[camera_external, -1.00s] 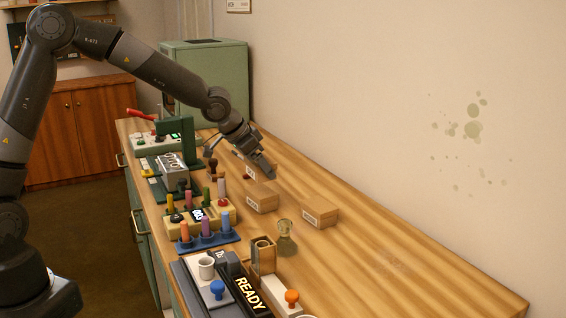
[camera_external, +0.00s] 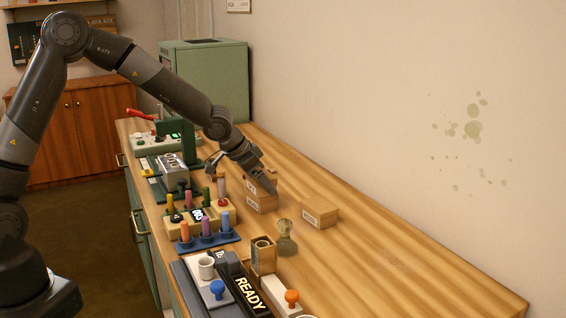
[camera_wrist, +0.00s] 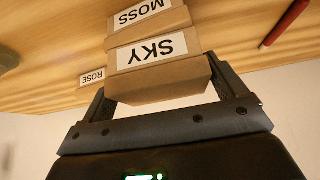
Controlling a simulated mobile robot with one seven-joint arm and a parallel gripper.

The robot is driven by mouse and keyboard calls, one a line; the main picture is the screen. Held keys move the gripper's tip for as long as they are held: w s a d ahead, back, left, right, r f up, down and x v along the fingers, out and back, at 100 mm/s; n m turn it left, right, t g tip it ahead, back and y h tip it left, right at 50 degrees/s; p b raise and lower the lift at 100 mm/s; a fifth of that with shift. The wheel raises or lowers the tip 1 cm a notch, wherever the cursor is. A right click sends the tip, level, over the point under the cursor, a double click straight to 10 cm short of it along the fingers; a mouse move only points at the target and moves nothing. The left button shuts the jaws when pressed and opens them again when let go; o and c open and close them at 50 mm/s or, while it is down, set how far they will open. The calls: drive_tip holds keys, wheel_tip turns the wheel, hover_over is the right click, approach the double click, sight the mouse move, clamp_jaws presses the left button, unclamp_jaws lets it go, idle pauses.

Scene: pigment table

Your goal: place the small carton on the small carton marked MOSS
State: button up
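A small carton marked SKY (camera_wrist: 155,62) sits between the two fingers of my gripper (camera_wrist: 168,95), which are closed against its sides. In the external view my gripper (camera_external: 268,184) reaches down over the stack and partly hides the SKY carton. The small carton marked MOSS (camera_wrist: 145,14) is just beyond it in the wrist view. In the external view the MOSS carton (camera_external: 261,203) stands on the table directly below the held carton. I cannot tell whether the two cartons touch or a thin gap remains.
Another carton (camera_external: 319,212) stands to the right, and a ROSE label (camera_wrist: 92,77) shows in the wrist view. A glass bottle (camera_external: 286,240) stands in front. A rack of coloured pegs (camera_external: 207,237) is to the left. The table's right side is clear.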

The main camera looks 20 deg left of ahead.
drive_tip(key=shift+o, duration=1)
drive_tip(key=shift+r, duration=0.15)
drive_tip(key=v, duration=1.2)
drive_tip(key=s+a+r+n+t+y, duration=0.1)
drive_tip(key=s+a+r+n+y, duration=0.15)
drive_tip(key=a, duration=0.95)
drive_tip(key=s+a+r+n+y, duration=0.2)
drive_tip(key=s+a+r+y, duration=0.15)
drive_tip(key=a, duration=0.85)
drive_tip(key=s+a+r+n+h, duration=0.1)
drive_tip(key=s+a+n, duration=0.3)
drive_tip(key=s+a, duration=0.9)
drive_tip(key=shift+s+a+r+n, duration=0.25)
drive_tip(key=shift+s+n, duration=0.1)
drive_tip(key=shift+s, duration=0.75)
